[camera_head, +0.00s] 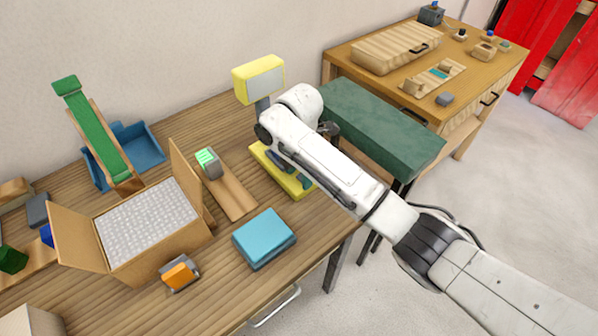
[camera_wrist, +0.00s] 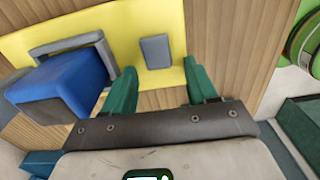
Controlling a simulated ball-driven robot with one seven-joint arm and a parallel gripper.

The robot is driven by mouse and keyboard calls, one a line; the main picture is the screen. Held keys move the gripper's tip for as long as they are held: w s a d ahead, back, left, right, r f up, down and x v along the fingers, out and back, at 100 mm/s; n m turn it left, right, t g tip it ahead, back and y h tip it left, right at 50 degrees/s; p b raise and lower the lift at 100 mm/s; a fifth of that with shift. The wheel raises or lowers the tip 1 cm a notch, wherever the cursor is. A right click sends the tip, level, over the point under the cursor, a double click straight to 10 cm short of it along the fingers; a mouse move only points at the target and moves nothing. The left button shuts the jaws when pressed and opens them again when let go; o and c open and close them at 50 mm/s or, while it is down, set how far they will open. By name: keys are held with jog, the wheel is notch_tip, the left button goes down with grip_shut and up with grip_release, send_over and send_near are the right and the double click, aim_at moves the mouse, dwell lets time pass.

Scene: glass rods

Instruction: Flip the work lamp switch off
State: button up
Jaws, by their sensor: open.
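The work lamp has a yellow head (camera_head: 259,79) with a pale grey face, turned right, and a yellow base plate (camera_head: 296,188) on the wooden table. In the wrist view the yellow base (camera_wrist: 200,30) fills the top, with the blue post (camera_wrist: 75,75) at left. A small grey switch (camera_wrist: 155,51) sits flat on the base; its on or off position cannot be told. My gripper (camera_wrist: 160,70) is open and empty, its green fingers on either side below the switch. In the head view my arm hides the gripper and the switch.
A wooden slide with a green-grey block (camera_head: 208,163) and a blue box (camera_head: 264,238) lie near the lamp base. An open carton (camera_head: 150,225) stands left. A dark green bench top (camera_head: 385,125) is right of the lamp, beside a wooden workbench (camera_head: 480,75).

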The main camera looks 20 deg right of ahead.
jog(key=shift+f, duration=0.15)
jog(key=shift+c, duration=0.3)
jog(key=c, duration=1)
jog(key=shift+w+d+r+y+p, duration=0.1)
jog(key=shift+r+y+p, duration=0.1)
jog(key=shift+y, duration=0.15)
jog(key=shift+d+r+y+p, duration=0.1)
jog(key=shift+y+p, duration=0.1)
jog(key=shift+y, duration=0.15)
jog(key=shift+w+d+g+y, duration=0.1)
jog(key=shift+d+g+y, duration=0.1)
jog(key=shift+g+y, duration=0.65)
jog(key=shift+t+y, duration=0.25)
jog(key=o, duration=1.1)
jog(key=shift+c, duration=0.2)
jog(key=shift+b, duration=0.3)
jog(key=v, duration=1)
jog(key=shift+d+r, duration=0.15)
jog(key=shift+r, duration=0.2)
